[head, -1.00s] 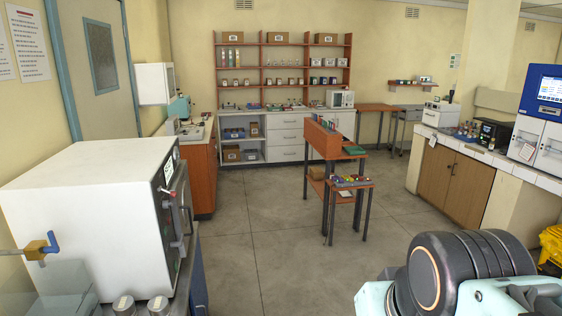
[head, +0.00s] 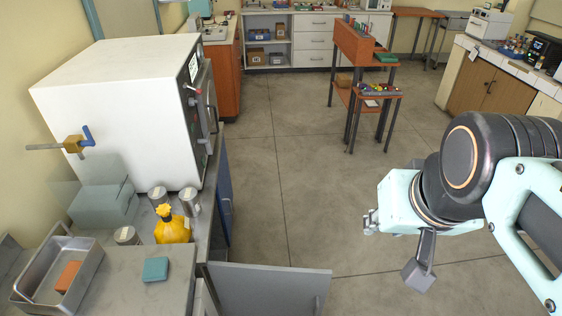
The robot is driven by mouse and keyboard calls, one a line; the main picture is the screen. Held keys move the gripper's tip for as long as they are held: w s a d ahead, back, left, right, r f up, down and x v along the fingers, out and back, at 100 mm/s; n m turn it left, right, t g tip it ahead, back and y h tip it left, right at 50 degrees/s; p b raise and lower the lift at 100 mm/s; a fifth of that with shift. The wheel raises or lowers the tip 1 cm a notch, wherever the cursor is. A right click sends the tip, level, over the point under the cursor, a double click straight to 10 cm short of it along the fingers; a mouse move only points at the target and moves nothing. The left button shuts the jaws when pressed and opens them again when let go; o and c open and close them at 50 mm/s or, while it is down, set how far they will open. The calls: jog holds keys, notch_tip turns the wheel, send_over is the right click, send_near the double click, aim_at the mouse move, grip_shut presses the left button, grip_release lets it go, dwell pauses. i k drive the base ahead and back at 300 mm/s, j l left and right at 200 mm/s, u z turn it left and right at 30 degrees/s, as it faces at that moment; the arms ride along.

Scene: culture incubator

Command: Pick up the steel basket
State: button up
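A shallow metal basket (head: 87,271), which looks like the steel basket, sits at the lower left on the grey bench. It has raised walls, and a thin bar shows at its near left side. A red-orange block (head: 68,276) lies inside it. My gripper (head: 371,222) is at the right of the view, over the open floor and far from the basket. It is seen from behind and the side, so its finger opening is unclear. Nothing is visibly held.
A white incubator (head: 122,115) stands behind the basket. A yellow bottle (head: 172,230), metal canisters (head: 126,236) and a teal block (head: 155,269) are near it. A grey open door panel (head: 268,288) juts over the floor.

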aim_at(34, 293)
jog(key=u, duration=2.3)
